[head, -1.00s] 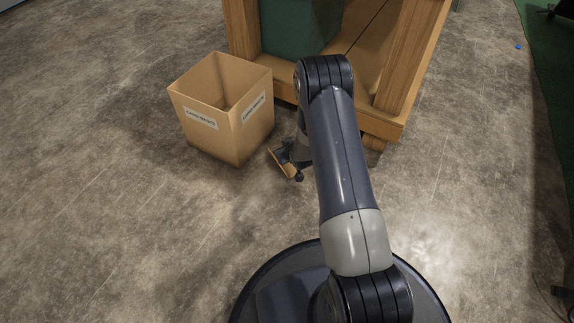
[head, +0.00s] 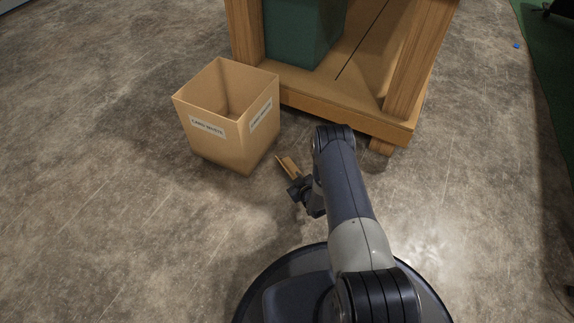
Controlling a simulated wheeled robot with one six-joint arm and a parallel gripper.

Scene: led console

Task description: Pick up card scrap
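A small tan card scrap (head: 288,166) shows just right of the carton's near corner, low over or on the floor. My dark gripper (head: 295,184) is at the scrap's near end, close to or touching it. The fingertips are small and partly hidden. I cannot tell whether they are open or shut on the scrap, nor whether the scrap is clear of the floor. My arm hides part of the wrist.
An open carton labelled "CARD WASTE" (head: 246,144) stands left of the gripper. A wooden bench frame (head: 340,115) with a green bin (head: 300,45) on its lower shelf stands behind.

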